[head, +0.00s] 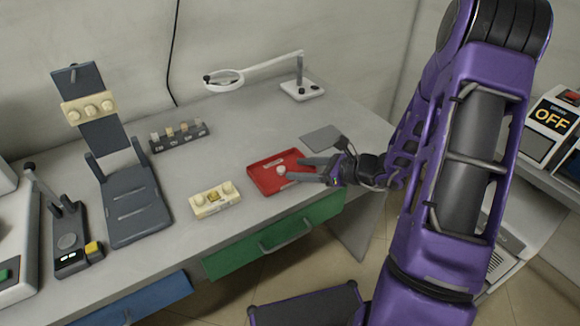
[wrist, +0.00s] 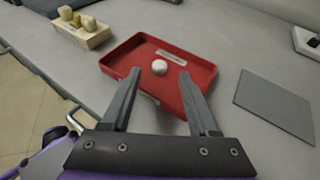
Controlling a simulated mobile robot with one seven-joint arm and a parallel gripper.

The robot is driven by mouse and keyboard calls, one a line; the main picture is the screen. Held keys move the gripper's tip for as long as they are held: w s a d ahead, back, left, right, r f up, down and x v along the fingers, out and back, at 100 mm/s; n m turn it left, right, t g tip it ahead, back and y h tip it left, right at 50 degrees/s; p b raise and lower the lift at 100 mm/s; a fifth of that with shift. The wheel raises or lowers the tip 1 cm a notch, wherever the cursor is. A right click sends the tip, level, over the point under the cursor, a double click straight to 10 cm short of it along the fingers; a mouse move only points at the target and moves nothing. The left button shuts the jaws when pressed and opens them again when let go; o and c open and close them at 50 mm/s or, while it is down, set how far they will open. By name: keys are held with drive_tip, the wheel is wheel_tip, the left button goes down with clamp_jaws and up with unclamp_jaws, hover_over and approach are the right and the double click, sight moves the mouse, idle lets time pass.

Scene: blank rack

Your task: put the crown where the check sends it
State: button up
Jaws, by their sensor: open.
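A small white crown (wrist: 159,67) lies in the red tray (wrist: 203,73), near a pale label strip (wrist: 170,57). In the head view the crown (head: 281,170) shows as a small white lump in the red tray (head: 262,183). My gripper (wrist: 158,80) is open, its two fingers reaching over the tray's near edge with the crown between and just beyond the fingertips in the picture. My gripper also shows in the head view (head: 291,170). I cannot tell how high the fingertips are above the crown.
A cream block with tooth shapes (head: 215,199) stands left of the tray. A dark rack of small pieces (head: 180,137) is behind it. A grey mat (head: 321,138) lies to the right. A magnifier lamp (head: 224,80), a dark stand (head: 138,205) and a device marked OFF (head: 552,117) are around.

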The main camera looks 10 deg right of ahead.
drive_tip(key=v, duration=0.8)
drive_tip(key=shift+p, duration=0.4)
